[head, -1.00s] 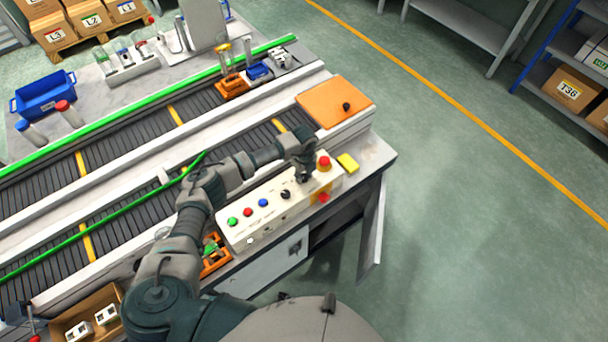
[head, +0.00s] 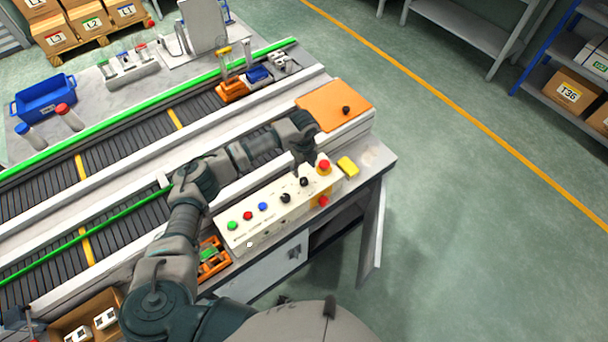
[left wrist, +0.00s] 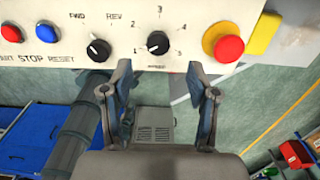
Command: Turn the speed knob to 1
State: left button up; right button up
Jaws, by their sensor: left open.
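The speed knob (left wrist: 158,43) is a black round knob on the cream control panel (head: 245,234), with numbers printed around it. A white mark shows on its lower-left side in the left wrist view; I cannot tell exactly which number it meets. In the head view the speed knob (head: 304,182) shows just below my left gripper (head: 302,170). In the left wrist view my left gripper (left wrist: 160,82) is open and empty, its two fingers apart below the knob and not touching it. My right gripper is not in view.
A black FWD/REV knob (left wrist: 99,50) sits to the left of the speed knob, and a red emergency button (left wrist: 228,48) to the right. Blue (head: 263,207), red and green buttons lie further left. A yellow block (head: 347,165) lies beside the panel.

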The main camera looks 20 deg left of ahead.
pick_arm(q)
jog(key=shift+r, duration=2.25)
